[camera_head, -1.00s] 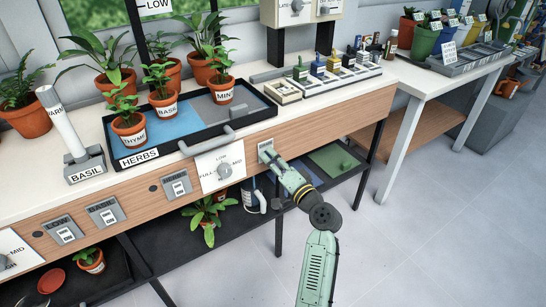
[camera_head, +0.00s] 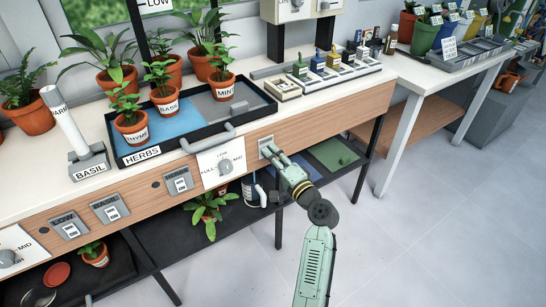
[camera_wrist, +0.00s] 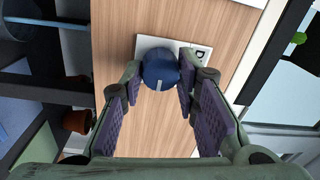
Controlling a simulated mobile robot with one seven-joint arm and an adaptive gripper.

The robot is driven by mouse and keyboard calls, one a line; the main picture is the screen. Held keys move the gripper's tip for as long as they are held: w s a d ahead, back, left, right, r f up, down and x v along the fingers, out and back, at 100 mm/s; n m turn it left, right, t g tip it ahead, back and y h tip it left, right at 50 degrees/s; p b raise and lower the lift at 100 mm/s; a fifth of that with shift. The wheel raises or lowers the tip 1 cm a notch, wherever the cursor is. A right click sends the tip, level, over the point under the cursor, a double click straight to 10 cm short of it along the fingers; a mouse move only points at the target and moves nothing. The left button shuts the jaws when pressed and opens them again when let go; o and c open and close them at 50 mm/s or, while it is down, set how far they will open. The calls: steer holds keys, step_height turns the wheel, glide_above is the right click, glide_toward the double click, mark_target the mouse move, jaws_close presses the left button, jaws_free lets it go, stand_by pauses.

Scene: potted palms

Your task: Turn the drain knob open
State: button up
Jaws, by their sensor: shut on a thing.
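The drain knob (camera_wrist: 160,70) is a round dark blue knob with a white line on its face. It sits on a pale plate (camera_wrist: 150,42) with a partly hidden label on the wooden front panel. In the wrist view, my gripper (camera_wrist: 160,78) has its fingers on both sides of the knob and is shut on it. The white line points toward the bottom of the picture. In the head view, my gripper (camera_head: 272,154) reaches the plate (camera_head: 266,141) on the bench front and hides the knob.
Left of the plate is a dial (camera_head: 225,167) marked with levels, with a grey pipe (camera_head: 208,140) above it. Switches line the bench front further left. A black tray (camera_head: 196,144) of potted herbs stands on top. The floor at right is clear.

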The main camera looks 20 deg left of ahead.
steer(key=o, duration=1.2)
steer(key=shift+c, duration=0.2)
steer(key=v, duration=1.2)
